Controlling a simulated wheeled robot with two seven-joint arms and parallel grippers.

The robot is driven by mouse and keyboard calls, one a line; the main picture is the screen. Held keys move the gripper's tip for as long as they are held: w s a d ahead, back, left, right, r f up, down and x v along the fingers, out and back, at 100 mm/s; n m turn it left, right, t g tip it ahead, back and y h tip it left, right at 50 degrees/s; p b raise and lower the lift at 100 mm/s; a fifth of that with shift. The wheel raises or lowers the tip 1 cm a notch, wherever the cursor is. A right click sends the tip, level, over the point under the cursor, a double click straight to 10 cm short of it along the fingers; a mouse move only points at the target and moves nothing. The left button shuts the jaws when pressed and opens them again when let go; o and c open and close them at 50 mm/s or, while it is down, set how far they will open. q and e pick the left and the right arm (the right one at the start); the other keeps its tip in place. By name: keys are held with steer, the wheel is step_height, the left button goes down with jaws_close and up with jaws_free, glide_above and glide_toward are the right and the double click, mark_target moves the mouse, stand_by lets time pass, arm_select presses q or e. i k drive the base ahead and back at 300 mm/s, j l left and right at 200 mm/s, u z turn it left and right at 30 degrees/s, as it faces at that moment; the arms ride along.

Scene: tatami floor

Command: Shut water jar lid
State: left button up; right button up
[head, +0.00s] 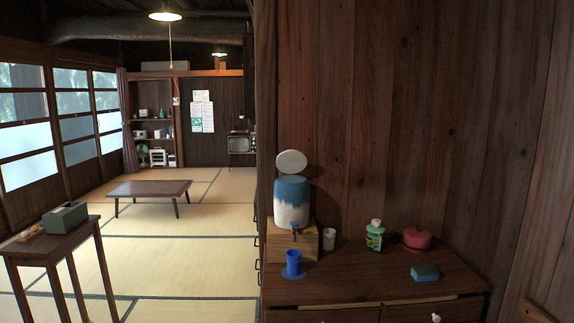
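The water jar (291,203) is blue on top and cream below, with a small blue tap at its front. It stands upright on a wooden block (292,240) at the left end of the wooden cabinet. Its round pale lid (291,163) is tilted up above the jar's top, its flat face toward me, so the lid is open. Neither of my grippers is in the head view.
A blue cup (294,264) stands below the tap. A white cup (329,239), a green bottle (375,236), a red pot (417,239) and a sponge (425,272) are on the cabinet top (365,281). A side table (52,244) stands left; tatami floor lies between.

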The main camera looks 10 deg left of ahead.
mark_target(291, 161)
steer(key=k+z, duration=0.1)
steer(key=z, duration=2.05)
steer(key=k+j, duration=0.1)
steer(key=j, duration=1.55)
steer(key=k+j, duration=0.15)
steer(key=j, duration=0.65)
steer(key=k+j, duration=0.1)
steer(key=j, duration=0.75)
steer(key=k+j, duration=0.1)
steer(key=j, duration=1.5)
steer(key=k+j, duration=0.15)
steer(key=j, duration=0.7)
steer(key=k+j, duration=0.1)
steer(key=j, duration=0.7)
steer(key=i, duration=0.4)
